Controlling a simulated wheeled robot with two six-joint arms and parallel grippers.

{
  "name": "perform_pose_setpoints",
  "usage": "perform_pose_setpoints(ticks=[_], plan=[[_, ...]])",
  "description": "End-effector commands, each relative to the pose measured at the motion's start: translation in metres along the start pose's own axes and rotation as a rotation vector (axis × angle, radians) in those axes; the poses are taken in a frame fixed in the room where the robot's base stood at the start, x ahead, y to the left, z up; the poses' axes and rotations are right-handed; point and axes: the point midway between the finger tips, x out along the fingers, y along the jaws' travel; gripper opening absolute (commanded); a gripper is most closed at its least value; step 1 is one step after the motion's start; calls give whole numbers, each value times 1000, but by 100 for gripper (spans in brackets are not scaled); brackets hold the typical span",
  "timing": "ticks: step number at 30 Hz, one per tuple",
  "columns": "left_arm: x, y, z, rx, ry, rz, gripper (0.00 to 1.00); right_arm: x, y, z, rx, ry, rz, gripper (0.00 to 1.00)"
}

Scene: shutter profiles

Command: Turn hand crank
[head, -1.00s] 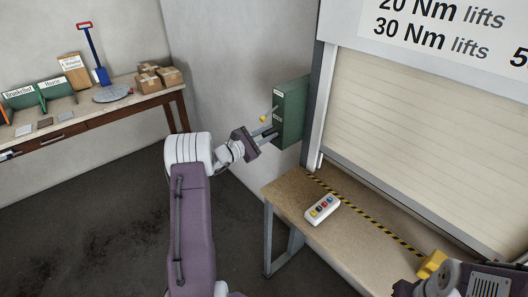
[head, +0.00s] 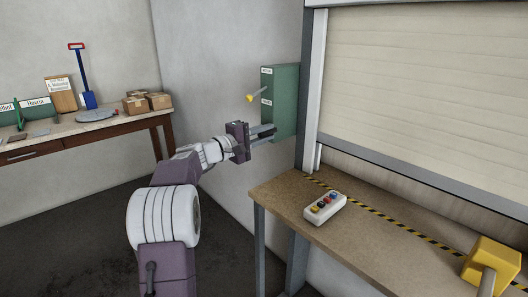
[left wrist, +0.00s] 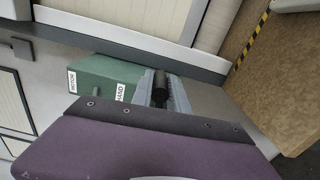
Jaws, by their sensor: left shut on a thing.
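A green wall box (head: 281,100) is mounted beside the roller shutter, with a yellow-knobbed lever (head: 250,98) on its face. The box also shows in the left wrist view (left wrist: 97,70), with labels MOTOR and HAND. My left gripper (head: 268,133) reaches up against the lower part of the box. In the left wrist view it is shut on a black ribbed handle (left wrist: 160,88), which lies between its grey fingers. How the handle joins the box is hidden. My right gripper is out of view.
A bench (head: 375,235) stands under the shutter (head: 430,90), with a button box (head: 324,208), a yellow-black stripe and a yellow block (head: 492,262) with a grey bar. A side table (head: 90,125) at the left holds boxes and a shovel. The floor between is clear.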

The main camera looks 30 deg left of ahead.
Motion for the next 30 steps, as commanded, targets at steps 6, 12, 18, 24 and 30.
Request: perform_pose_setpoints(ticks=[6,12,18,24,30], plan=[[0,-28,0,206,0,1,0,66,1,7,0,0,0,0],[0,-40,-2,394,1,0,0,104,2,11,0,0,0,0],[0,-52,-7,584,2,0,0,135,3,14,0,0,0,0],[0,-62,-14,772,4,-1,0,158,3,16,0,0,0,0],[0,-70,-23,960,4,-1,0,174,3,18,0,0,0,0]])
